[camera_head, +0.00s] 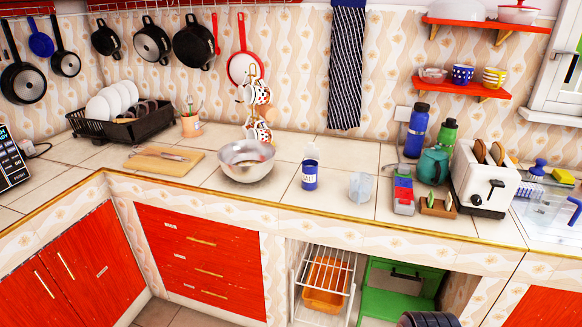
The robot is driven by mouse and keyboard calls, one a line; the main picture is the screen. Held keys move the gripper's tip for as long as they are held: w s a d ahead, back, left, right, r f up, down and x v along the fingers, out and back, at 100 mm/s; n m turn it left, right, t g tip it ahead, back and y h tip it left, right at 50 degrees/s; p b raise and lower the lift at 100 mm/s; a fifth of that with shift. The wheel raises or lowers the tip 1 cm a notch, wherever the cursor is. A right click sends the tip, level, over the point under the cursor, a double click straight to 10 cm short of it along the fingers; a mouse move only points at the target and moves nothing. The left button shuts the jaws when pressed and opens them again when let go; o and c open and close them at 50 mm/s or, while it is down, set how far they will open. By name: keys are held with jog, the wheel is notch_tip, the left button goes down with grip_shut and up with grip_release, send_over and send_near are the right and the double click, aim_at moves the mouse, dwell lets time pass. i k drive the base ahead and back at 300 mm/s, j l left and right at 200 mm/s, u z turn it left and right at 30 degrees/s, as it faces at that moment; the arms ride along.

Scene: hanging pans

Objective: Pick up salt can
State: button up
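The salt can (310,177) appears to be the small blue can with a white label and pale top. It stands upright on the tiled counter (272,196), between a metal bowl and a clear glass. Its label is too small to read.
The metal bowl (246,160) is left of the can and the clear glass (361,187) is right of it. A toaster (485,180), teal kettle (433,165) and bottles crowd the right. Mugs hang on a stand (256,100) behind the bowl. Counter in front of the can is clear.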

aim_at(310, 167)
jog(key=i+j+z, duration=0.1)
jog(key=i+j, duration=0.2)
jog(key=i+j+z, duration=0.15)
jog(key=i+j, duration=0.15)
jog(key=j, duration=0.15)
jog(key=i+j+z, duration=0.1)
jog(key=i+j, duration=0.15)
jog(key=j, duration=0.2)
jog(key=i+j+z, duration=0.1)
jog(key=i+j, duration=0.15)
jog(key=j, duration=0.2)
